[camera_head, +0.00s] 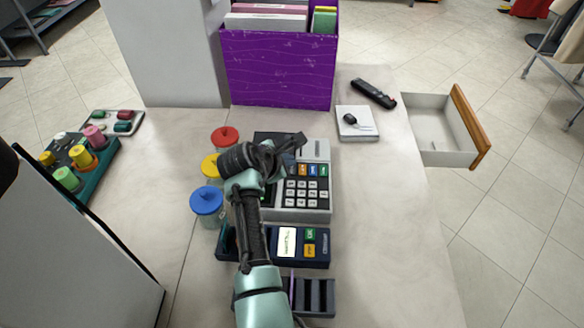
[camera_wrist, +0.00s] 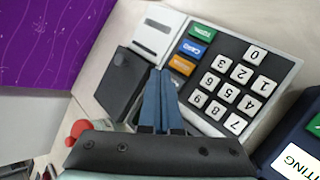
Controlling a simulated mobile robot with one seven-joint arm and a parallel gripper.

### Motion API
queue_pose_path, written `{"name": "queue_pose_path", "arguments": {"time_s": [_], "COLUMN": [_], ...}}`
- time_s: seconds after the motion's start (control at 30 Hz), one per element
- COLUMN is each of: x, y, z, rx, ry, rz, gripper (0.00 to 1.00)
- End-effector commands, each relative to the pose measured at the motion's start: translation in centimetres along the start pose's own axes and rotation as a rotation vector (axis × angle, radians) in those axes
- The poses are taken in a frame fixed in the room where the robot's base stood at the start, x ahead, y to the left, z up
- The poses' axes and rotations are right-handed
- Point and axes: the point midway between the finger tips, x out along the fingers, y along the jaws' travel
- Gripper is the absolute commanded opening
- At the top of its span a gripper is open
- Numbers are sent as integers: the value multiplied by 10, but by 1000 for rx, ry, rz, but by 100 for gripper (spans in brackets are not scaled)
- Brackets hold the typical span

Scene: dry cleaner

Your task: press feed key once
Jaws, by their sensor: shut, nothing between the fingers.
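The cash register (camera_head: 318,209) stands on the counter with a keypad of white number keys. Its row of coloured keys shows a green TOTAL key (camera_head: 323,170), a blue key (camera_head: 312,170) and an orange key (camera_head: 302,169). In the wrist view I see the green key (camera_wrist: 201,30), the blue key (camera_wrist: 193,48) and the orange key (camera_wrist: 181,65). I cannot read a feed label; my fingers partly hide the area beside the orange key. My gripper (camera_head: 299,141) is shut and empty, its fingertips (camera_wrist: 161,73) over the register beside the coloured keys. Contact cannot be told.
A card terminal (camera_head: 318,261) lies in front of the register. Jars with red (camera_head: 224,137), yellow (camera_head: 210,166) and blue (camera_head: 207,201) lids stand left. A purple box (camera_head: 278,75) stands behind. The counter's right side is mostly clear; an open drawer (camera_head: 478,135) juts out.

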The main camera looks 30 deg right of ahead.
Motion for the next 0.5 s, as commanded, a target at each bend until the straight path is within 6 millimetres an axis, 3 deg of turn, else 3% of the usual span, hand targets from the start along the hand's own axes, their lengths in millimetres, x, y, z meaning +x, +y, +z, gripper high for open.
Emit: {"name": "queue_pose_path", "arguments": {"time_s": [0.5], "x": [5], "y": [-4], "z": [-4], "rx": [0], "ry": [0], "rz": [0], "gripper": [0]}}
